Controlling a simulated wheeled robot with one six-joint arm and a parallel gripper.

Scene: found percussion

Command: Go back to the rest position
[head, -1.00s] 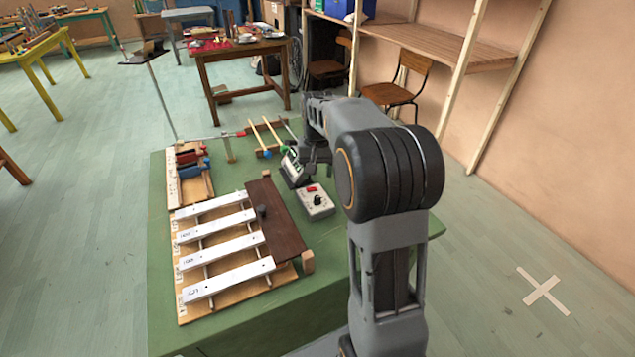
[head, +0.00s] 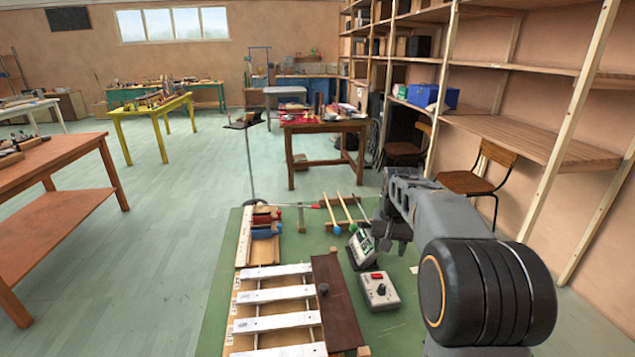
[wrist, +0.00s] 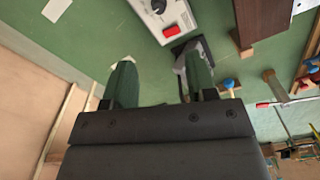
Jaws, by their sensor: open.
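My arm reaches out from the lower right of the head view over the green table (head: 215,318). My gripper (head: 393,243) is at its end, above the table's right part, close to a small meter with a green display (head: 362,246). In the wrist view my gripper (wrist: 160,82) has its two fingers apart, with nothing seen between them. A white box with a red button and a black knob (head: 380,290) stands just in front of the meter. The box also shows at the top of the wrist view (wrist: 165,15). I cannot tell whether the gripper touches the meter.
White metal bars on a wooden frame (head: 278,294) lie on the table's left, with a dark wood block (head: 335,302) beside them. Mallets (head: 332,214) lie at the back. Wooden shelves (head: 540,140) and a chair (head: 470,183) stand right. Open floor (head: 150,230) lies left.

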